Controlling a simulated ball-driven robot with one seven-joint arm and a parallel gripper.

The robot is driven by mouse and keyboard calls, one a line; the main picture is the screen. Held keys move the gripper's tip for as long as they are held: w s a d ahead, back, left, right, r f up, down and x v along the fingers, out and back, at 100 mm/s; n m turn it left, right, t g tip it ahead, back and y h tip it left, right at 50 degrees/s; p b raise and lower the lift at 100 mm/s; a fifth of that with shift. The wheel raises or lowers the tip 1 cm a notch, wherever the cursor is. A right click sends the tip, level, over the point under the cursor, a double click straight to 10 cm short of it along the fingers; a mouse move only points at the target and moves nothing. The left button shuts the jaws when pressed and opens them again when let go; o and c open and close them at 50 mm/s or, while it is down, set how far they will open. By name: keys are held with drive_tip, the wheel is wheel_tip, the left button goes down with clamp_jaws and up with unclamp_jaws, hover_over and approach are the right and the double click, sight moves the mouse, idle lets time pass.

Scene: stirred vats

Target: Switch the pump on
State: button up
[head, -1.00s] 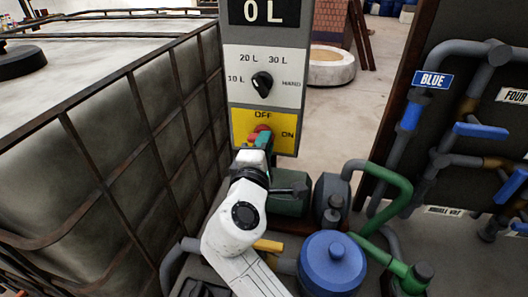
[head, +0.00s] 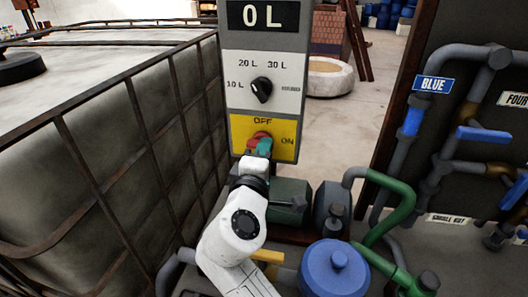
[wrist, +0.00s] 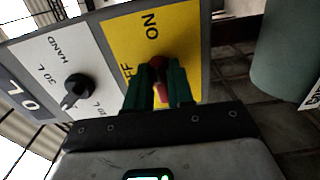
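The pump switch is a red knob (head: 259,137) on a yellow plate (head: 284,152) marked OFF at the top and ON at the right, low on a grey control box. My gripper (head: 263,147) is at the knob, its green fingers partly covering it in the head view. In the wrist view the gripper (wrist: 162,88) has one finger on each side of the red knob (wrist: 159,66), close against it, and looks shut on it. The knob's exact direction is hard to tell behind the fingers.
Above the switch are a black selector dial (head: 261,90) and a display (head: 264,14) reading 0 L. A caged tank (head: 100,150) stands close on the left. A blue-lidded vessel (head: 333,268) and green pipes (head: 392,208) are at the lower right.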

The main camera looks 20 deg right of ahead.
drive_tip(key=o, duration=0.3)
drive_tip(key=v, duration=1)
drive_tip(key=shift+s+a+b, duration=0.25)
drive_tip(key=shift+s+b, duration=0.05)
